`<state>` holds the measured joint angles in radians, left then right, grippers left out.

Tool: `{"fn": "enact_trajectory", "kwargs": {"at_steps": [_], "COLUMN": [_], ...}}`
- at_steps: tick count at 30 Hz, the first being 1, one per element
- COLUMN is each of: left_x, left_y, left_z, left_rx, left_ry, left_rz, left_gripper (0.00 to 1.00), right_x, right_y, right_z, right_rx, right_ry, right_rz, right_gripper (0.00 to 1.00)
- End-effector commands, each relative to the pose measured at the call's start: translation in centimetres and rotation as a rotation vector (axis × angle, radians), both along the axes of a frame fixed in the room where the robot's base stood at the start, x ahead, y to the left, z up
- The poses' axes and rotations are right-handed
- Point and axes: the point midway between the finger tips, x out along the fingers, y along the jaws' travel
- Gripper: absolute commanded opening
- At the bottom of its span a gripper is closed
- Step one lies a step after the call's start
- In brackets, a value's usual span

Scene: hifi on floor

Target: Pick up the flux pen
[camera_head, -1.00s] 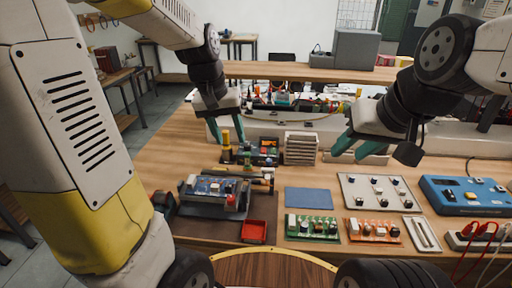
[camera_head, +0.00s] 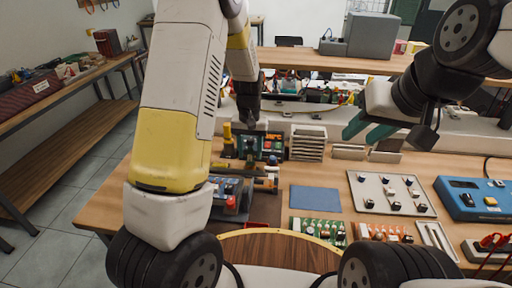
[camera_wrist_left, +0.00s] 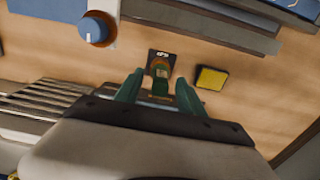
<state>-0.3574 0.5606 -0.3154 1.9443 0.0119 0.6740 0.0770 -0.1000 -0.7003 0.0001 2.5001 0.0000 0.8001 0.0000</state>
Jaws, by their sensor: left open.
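My left gripper (camera_head: 252,140) is low over the back of the bench, among small upright modules; it also shows in the left wrist view (camera_wrist_left: 160,78), its green fingers apart. Between and just beyond the fingertips is a small dark module (camera_wrist_left: 161,60) with a white label and an orange-brown round part. I cannot tell whether the fingers touch it. I cannot clearly identify the flux pen. A yellow-topped upright item (camera_head: 228,133) stands just left of the gripper; a yellow block shows in the wrist view (camera_wrist_left: 211,77). My right gripper (camera_head: 368,128) is apart from it, fingers spread and empty.
A blue knob (camera_wrist_left: 95,28) is near the left gripper. A stack of pale trays (camera_head: 307,142) stands close on its right. A blue mat (camera_head: 315,200), circuit boards (camera_head: 318,230) and a blue meter box (camera_head: 472,198) lie further right. My left arm hides the bench's left part.

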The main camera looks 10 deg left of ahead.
Motion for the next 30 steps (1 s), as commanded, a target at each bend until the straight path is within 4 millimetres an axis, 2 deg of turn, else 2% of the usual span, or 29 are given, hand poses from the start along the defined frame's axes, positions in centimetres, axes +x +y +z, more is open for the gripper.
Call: {"fn": "enact_trajectory", "kwargs": {"at_steps": [1,4,12,19,27,30], "left_x": [0.0,0.0,0.0,0.0,0.0,0.1], "left_y": [0.0,0.0,0.0,0.0,0.0,0.0], "left_z": [-0.8,-1.7,-2.0,-2.0,-1.9,-1.3], "left_rx": [0.001,0.0,0.0,-0.001,-0.001,-0.001], "left_ry": [0.003,0.001,-0.001,-0.001,-0.002,-0.003], "left_rz": [0.001,0.001,0.0,0.0,0.0,0.0], "left_gripper": [0.46,0.46,0.46,0.01,0.0,0.0], "right_x": [0.0,0.0,0.0,0.0,0.0,0.0], "right_y": [0.0,0.0,0.0,0.0,0.0,0.0], "right_z": [0.0,0.0,0.0,0.0,0.0,0.0], "right_rx": [0.0,0.0,0.0,0.0,0.0,0.0], "right_ry": [0.0,0.0,0.0,0.0,0.0,0.0], "right_rz": [0.0,0.0,0.0,0.0,0.0,0.0], "right_gripper": [0.36,0.36,0.36,0.36,0.36,0.36]}}
